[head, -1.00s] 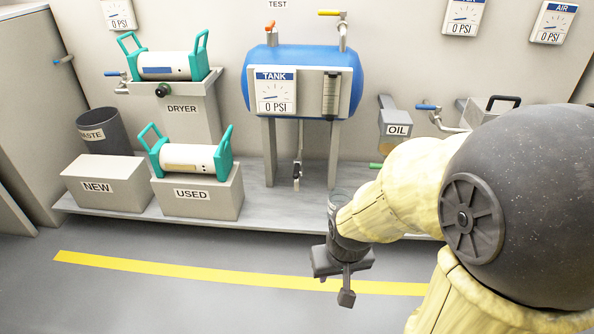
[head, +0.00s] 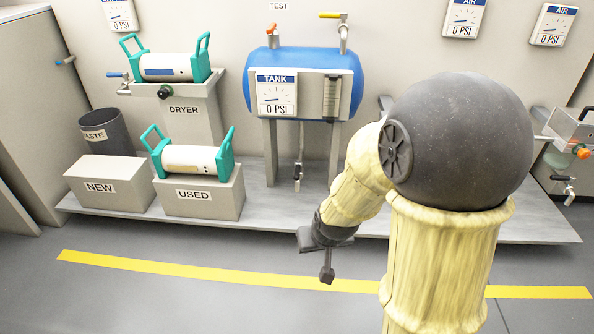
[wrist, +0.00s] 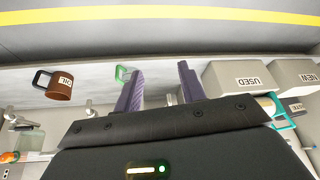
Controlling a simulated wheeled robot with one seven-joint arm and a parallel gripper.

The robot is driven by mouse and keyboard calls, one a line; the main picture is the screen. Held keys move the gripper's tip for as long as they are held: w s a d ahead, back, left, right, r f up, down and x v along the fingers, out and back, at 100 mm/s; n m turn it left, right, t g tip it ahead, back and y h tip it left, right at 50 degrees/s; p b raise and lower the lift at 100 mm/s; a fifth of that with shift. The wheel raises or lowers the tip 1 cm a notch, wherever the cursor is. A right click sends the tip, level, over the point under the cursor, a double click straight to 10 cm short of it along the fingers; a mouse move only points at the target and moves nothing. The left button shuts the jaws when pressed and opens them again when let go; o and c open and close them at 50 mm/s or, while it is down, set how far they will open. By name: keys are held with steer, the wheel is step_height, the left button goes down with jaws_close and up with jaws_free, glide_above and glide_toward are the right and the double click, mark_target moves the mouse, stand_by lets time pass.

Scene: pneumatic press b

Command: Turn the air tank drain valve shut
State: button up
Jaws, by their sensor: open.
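The blue air tank (head: 303,60) stands on grey legs at the back, with a gauge marked TANK (head: 276,92) on its front. The drain valve (head: 298,172) hangs from a thin pipe under the tank, between the legs. It is small, and I cannot tell how its handle is turned. My gripper (head: 315,260) is in front of the platform, lower than the valve and a little to its right in the head view, apart from it. In the wrist view my gripper (wrist: 160,84) shows two purple fingers spread apart. I cannot make out the valve clearly there.
The grey platform (head: 520,228) runs along the wall. Boxes marked USED (head: 200,195) and NEW (head: 105,188) stand on it at left, with the dryer (head: 190,112) behind. A brown OIL cup (wrist: 60,85) shows in the wrist view. A yellow line (head: 200,273) crosses the floor.

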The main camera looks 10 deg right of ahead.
mark_target(296, 180)
steer(key=w+a+f+m+t+h+p, duration=0.1)
steer(key=w+f+t+h+p, duration=0.1)
steer(key=w+t+p, duration=0.3)
steer(key=w+a+f+m+t+h+p, duration=0.2)
steer(key=w+t, duration=0.5)
steer(key=w, duration=0.5)
step_height(296, 180, down, 3)
steer(key=h+p, duration=0.1)
steer(key=p, duration=0.2)
steer(key=shift+w+a+r+p, duration=0.15)
steer(key=shift+w+a+p, duration=0.05)
steer(key=shift+a+p, duration=0.1)
steer(key=b+x, duration=0.2)
steer(key=x, duration=0.3)
steer(key=b+x, duration=0.3)
steer(key=x, duration=0.3)
steer(key=b+x, duration=0.3)
steer(key=x, duration=0.2)
steer(key=shift+w+r, duration=0.15)
steer(key=shift+w, duration=0.1)
steer(key=shift+w+d+r, duration=0.15)
steer(key=shift+w+d, duration=0.05)
steer(key=shift+w, duration=0.3)
